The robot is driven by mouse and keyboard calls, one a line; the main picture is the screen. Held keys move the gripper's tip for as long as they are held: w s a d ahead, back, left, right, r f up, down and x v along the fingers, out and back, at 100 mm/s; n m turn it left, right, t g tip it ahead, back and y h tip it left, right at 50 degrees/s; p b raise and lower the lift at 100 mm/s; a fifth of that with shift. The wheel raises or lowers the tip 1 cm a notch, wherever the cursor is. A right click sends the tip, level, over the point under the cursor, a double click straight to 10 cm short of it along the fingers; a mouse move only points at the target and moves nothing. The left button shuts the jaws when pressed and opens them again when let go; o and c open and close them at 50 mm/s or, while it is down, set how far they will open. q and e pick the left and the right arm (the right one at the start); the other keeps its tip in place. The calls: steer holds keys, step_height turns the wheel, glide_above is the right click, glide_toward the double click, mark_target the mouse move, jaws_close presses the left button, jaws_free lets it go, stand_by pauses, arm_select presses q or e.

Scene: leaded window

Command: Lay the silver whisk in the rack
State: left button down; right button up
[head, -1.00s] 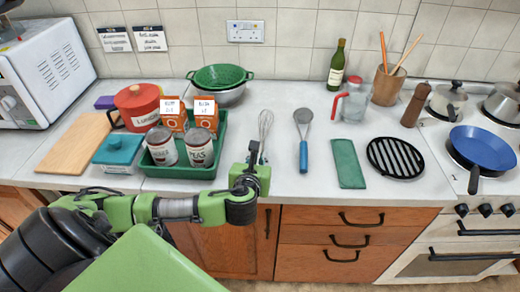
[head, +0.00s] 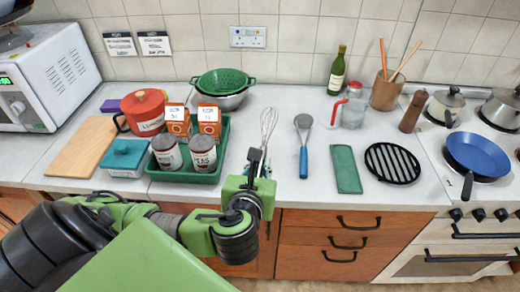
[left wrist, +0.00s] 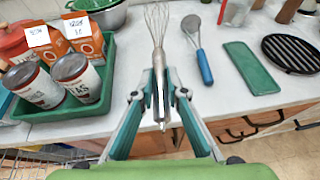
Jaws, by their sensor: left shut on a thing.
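The silver whisk (head: 268,124) points its wire end away from me over the counter. In the left wrist view the whisk (left wrist: 158,45) has its handle between the teal fingers. My left gripper (head: 258,165) is shut on that handle at the counter's front edge; the fingertips also show in the left wrist view (left wrist: 159,93). I cannot tell whether the whisk is clear of the counter. A green tray (head: 187,177) stands just left of the whisk and holds cans and orange boxes. It is the only rack-like holder I see. My right gripper is not in view.
A green colander (head: 222,80) stands behind. A can (head: 203,153) stands in the tray's right front.

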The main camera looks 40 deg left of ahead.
arm_select(q)
steer(key=shift+p+v, duration=0.8)
steer(key=shift+v, duration=0.45)
steer(key=d+r+n+g+y+b, duration=0.1)
steer(key=d+n+g+y+b, duration=0.2)
steer(key=d+n+y, duration=0.2)
steer(key=shift+s+d+r+g, duration=0.3)
steer(key=shift+s+d, duration=0.15)
steer(key=shift+d, duration=0.95)
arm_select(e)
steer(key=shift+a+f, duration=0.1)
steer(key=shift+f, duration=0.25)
